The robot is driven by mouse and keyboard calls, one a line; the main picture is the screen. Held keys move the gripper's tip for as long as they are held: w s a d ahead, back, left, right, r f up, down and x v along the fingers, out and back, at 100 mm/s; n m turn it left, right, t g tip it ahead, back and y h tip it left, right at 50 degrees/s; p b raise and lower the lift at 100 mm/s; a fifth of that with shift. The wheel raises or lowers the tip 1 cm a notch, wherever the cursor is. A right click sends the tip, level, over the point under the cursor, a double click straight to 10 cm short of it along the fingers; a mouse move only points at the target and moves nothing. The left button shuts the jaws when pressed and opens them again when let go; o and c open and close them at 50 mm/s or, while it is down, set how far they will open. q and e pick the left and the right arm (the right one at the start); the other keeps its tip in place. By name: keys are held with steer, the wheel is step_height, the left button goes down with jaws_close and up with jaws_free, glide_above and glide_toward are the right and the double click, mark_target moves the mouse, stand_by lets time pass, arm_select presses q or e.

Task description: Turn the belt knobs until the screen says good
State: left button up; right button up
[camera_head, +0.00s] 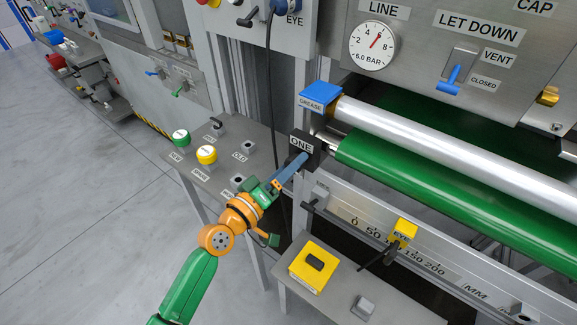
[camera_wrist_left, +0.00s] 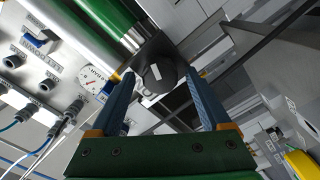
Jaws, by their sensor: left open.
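The black block labelled ONE (camera_head: 302,143) sits at the left end of the green belt roller (camera_head: 440,196). In the left wrist view a round black knob (camera_wrist_left: 157,77) with a white mark shows on its face. My left gripper (camera_head: 300,160) is at the front of this block, and its blue fingers partly hide it. In the left wrist view my left gripper (camera_wrist_left: 161,76) is open, with one finger on each side of the knob. I cannot tell whether the fingers touch it. No screen with readable text and no second belt knob can be made out. My right gripper is not in view.
A blue GREASE block (camera_head: 320,95) sits just above the knob block. A black cable (camera_head: 271,110) hangs close behind it. The floor at left is clear.

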arm_select(q)
steer(key=v, duration=0.7)
